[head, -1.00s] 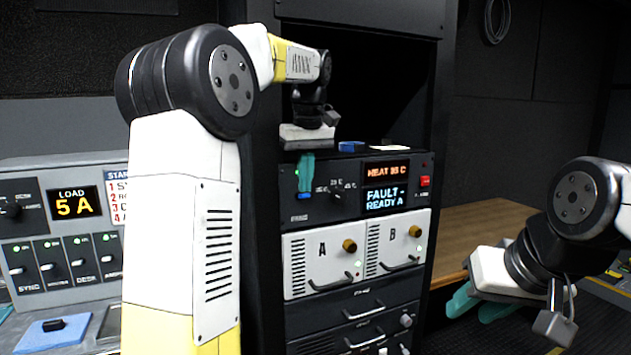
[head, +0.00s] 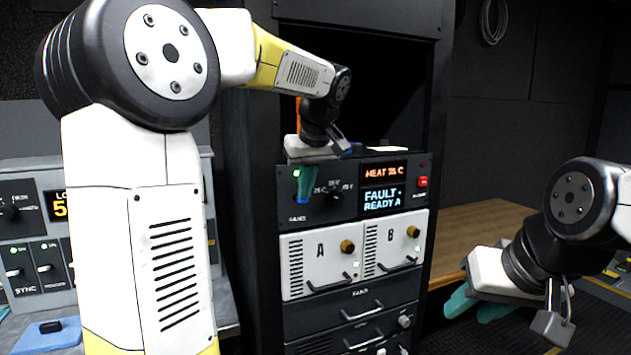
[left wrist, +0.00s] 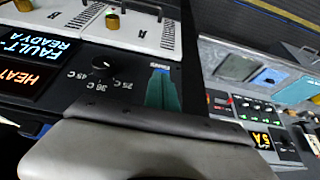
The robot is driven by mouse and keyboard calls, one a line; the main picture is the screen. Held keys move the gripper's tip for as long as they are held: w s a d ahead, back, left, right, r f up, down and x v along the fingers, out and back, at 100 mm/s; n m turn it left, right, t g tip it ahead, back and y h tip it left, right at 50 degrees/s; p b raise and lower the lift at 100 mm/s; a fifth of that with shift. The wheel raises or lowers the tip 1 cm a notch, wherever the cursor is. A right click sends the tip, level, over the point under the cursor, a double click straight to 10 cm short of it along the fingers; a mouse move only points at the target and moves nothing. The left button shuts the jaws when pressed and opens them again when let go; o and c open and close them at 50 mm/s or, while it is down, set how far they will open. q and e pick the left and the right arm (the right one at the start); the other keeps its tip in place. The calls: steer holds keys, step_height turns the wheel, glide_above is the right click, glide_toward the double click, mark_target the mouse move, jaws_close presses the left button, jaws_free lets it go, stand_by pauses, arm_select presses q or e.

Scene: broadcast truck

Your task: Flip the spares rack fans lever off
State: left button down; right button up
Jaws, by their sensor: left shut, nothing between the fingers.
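The fans lever (head: 302,199) shows as a small blue tip on the left of the dark control panel (head: 345,212), above the FANS label. A green light glows just above it. My left gripper (head: 307,186) is shut and empty, its teal fingers pointing down in front of the panel right at the lever. They hide most of the lever, so I cannot tell if they touch it. My right gripper (head: 472,304) is open and empty, away at the right.
A temperature knob (head: 334,190) sits right of the lever, with a heat display (head: 385,173) and a FAULT - READY A display (head: 382,201) beyond. White modules A (head: 320,262) and B (head: 393,246) are below. The rack bay above is open and dark.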

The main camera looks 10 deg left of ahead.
arm_select(q)
steer(key=shift+s+d+f+t, duration=0.1)
steer(key=shift+s+f+t, duration=0.15)
steer(key=shift+f, duration=0.2)
steer(key=shift+r, duration=0.15)
steer(key=shift+r, duration=0.65)
